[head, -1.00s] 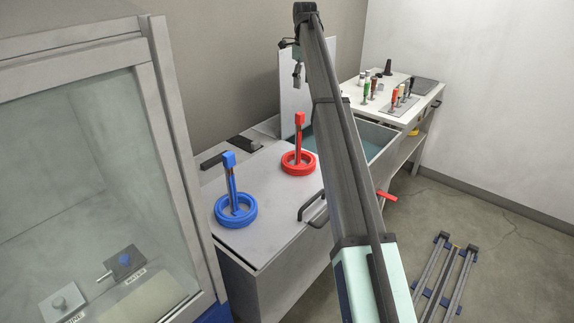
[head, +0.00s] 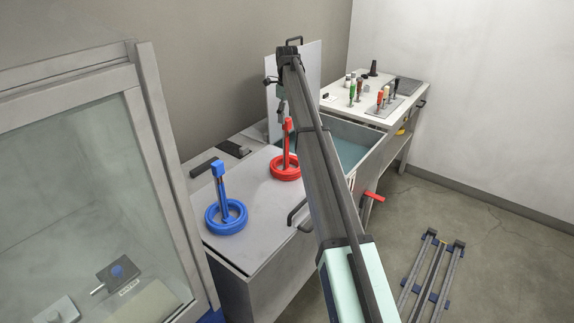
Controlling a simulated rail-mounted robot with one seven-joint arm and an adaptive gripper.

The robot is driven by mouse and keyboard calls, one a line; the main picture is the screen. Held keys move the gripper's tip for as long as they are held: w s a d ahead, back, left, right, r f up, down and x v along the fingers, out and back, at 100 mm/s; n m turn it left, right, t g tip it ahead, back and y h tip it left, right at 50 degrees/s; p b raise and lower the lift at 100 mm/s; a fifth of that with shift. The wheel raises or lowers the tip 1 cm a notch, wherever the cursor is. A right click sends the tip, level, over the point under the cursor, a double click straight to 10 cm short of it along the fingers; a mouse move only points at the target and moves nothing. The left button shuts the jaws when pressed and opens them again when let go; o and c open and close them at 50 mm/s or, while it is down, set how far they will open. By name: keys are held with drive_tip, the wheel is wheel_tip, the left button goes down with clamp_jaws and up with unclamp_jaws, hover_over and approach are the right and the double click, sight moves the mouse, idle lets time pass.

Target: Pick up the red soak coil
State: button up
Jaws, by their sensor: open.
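The red soak coil (head: 286,174) is a red ring with an upright red-topped post. It stands on the grey lid of a bench, behind and right of a similar blue coil (head: 227,217). My arm reaches away from the camera, just right of the red coil, and covers part of the view there. My gripper (head: 282,106) hangs small at the far end of the arm, close above the top of the red post in the picture. It is open and holds nothing. Its exact distance from the post is hard to tell.
A glass-fronted cabinet (head: 90,190) fills the left. A basin with bluish liquid (head: 348,150) lies behind my arm. A side table (head: 340,103) at the back right bears several coloured small items. A rail frame (head: 432,275) lies on the floor at right.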

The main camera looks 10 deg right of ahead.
sight(287, 126)
drive_tip(key=shift+w+f+p, duration=0.1)
drive_tip(key=shift+f+p, duration=1)
drive_tip(key=shift+f, duration=1.5)
drive_tip(key=shift+r, duration=0.1)
clamp_jaws()
